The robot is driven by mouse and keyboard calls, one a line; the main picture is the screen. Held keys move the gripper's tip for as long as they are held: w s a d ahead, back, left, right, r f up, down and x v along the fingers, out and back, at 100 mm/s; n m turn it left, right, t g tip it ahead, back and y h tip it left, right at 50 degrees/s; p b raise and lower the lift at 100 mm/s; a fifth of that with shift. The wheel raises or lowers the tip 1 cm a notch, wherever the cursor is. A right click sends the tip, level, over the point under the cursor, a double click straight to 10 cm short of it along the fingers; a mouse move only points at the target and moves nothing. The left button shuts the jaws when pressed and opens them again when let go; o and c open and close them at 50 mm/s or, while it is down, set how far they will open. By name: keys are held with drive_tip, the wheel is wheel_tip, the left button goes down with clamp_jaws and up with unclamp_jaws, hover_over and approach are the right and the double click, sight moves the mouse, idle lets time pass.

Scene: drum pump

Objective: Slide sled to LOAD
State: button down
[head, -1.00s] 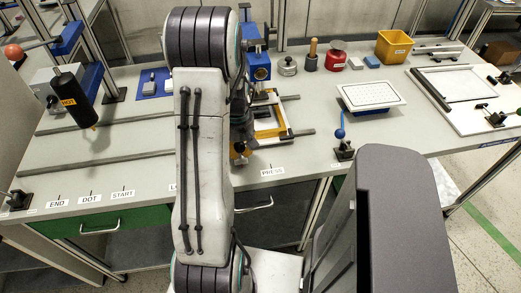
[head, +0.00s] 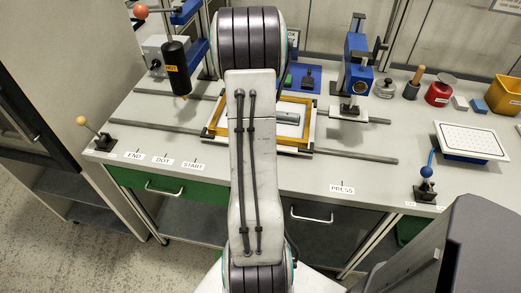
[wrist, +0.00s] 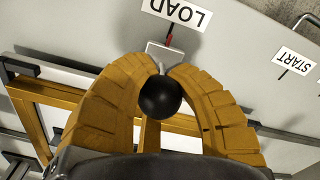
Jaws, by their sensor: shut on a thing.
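The sled (head: 217,115), a yellow frame with a white bed, sits on the bench rails between the START and PRESS labels. Its yellow bars also show in the wrist view (wrist: 65,95). A grey item lies in it. In the wrist view my gripper (wrist: 167,68) is closed around the sled's round black knob (wrist: 161,98), one yellow finger on each side. A pale bracket (wrist: 158,52) with a thin red pointer (wrist: 168,40) extends from the knob side. The pointer meets the LOAD label (wrist: 178,12) near its middle. My arm hides the gripper and the LOAD label in the head view.
The black HOT cylinder (head: 176,66) hangs at the left. The blue press (head: 358,65) stands behind the rails at right. START (head: 194,167) and PRESS (head: 342,188) labels line the front edge. The rail (head: 375,155) is clear right of the sled.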

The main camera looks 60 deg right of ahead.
drive_tip(key=shift+w+d+r, duration=0.2)
drive_tip(key=shift+r, duration=0.1)
drive_tip(key=c, duration=1.5)
unclamp_jaws()
drive_tip(key=shift+c, duration=0.2)
drive_tip(key=o, duration=0.7)
drive_tip(key=shift+s+a+f, duration=0.15)
drive_tip(key=shift+f, duration=0.05)
wheel_tip(320, 180, up, 12)
drive_tip(key=shift+r, duration=0.1)
